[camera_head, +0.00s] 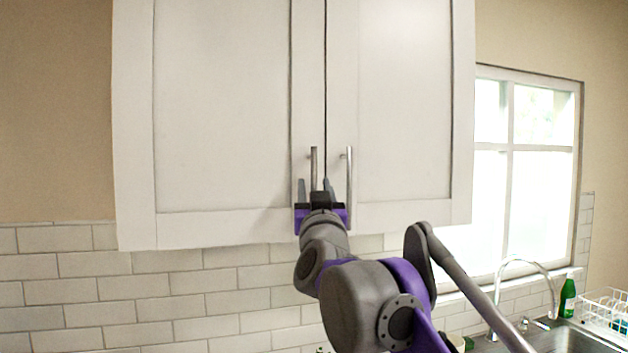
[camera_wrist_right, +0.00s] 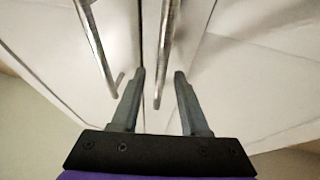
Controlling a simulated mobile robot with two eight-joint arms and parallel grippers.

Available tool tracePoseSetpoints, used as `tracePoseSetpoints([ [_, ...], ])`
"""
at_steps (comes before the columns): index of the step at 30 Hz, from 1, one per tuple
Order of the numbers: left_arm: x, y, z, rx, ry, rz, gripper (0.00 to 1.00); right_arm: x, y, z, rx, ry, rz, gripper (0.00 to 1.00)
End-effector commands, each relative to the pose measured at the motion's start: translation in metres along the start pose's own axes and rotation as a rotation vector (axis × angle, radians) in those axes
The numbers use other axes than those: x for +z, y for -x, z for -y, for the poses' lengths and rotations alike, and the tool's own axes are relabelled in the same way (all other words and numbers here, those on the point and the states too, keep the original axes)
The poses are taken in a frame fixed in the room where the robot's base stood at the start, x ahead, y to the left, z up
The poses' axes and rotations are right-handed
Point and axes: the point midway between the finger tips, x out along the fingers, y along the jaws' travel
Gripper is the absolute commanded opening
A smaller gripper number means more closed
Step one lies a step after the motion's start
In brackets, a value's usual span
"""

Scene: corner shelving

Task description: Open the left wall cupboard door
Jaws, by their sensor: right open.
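The left wall cupboard door (camera_head: 222,105) is closed, flush with the right door (camera_head: 390,100). Its upright metal bar handle (camera_head: 314,165) is near its lower right edge. My right gripper (camera_head: 315,186) is open at the lower end of this handle, pointing at the doors. In the head view the fingers are on either side of the bar's lower part. In the right wrist view a bar handle (camera_wrist_right: 168,45) runs down between the open fingers (camera_wrist_right: 159,76); contact cannot be told. My left gripper is not in view.
The right door's handle (camera_head: 349,175) is close beside my right gripper. White wall tiles (camera_head: 200,295) are below the cupboard. To the right are a window (camera_head: 520,165), a tap (camera_head: 530,262), a green bottle (camera_head: 568,296) and a dish rack (camera_head: 605,308).

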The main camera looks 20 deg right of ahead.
Motion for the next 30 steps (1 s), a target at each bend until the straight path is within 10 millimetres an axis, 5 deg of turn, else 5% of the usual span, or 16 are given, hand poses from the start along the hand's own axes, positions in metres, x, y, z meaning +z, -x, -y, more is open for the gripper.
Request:
tracePoseSetpoints([
  [14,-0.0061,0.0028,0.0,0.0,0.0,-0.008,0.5,0.0013,-0.0158,0.0003,-0.001,0.0,0.001,0.45],
  [21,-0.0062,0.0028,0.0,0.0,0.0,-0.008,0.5,0.0011,-0.0156,0.0003,-0.001,0.0,0.001,0.02],
  [30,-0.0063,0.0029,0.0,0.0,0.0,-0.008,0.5,0.0009,-0.0156,0.0003,-0.001,0.0,0.001,0.0],
])
